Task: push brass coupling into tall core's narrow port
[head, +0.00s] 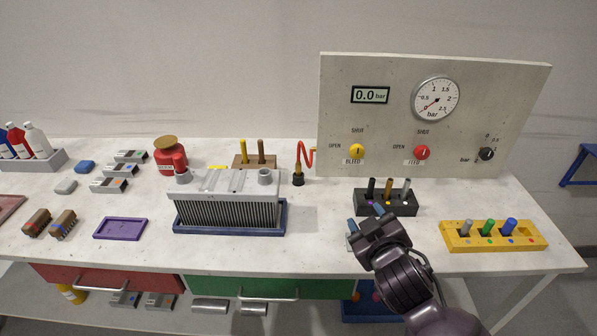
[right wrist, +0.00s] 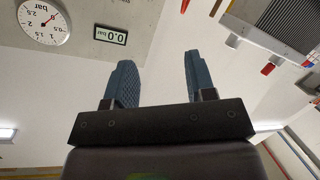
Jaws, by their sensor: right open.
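A finned metal core (head: 228,211) stands in a blue tray on the bench. My right gripper (head: 351,234) is open and empty, right of the core and in front of the black rack. Its spread blue fingers (right wrist: 158,70) show in the right wrist view, with the core (right wrist: 285,25) upside down at top right. My left gripper is out of view.
The black rack (head: 375,208) holds several upright pieces, one brass-coloured. A yellow block (head: 465,242) with coloured pegs stands right. The gauge panel (head: 335,110) reads 0.0 bar. A purple tray (head: 120,229) lies left. Bench space between core and right gripper is clear.

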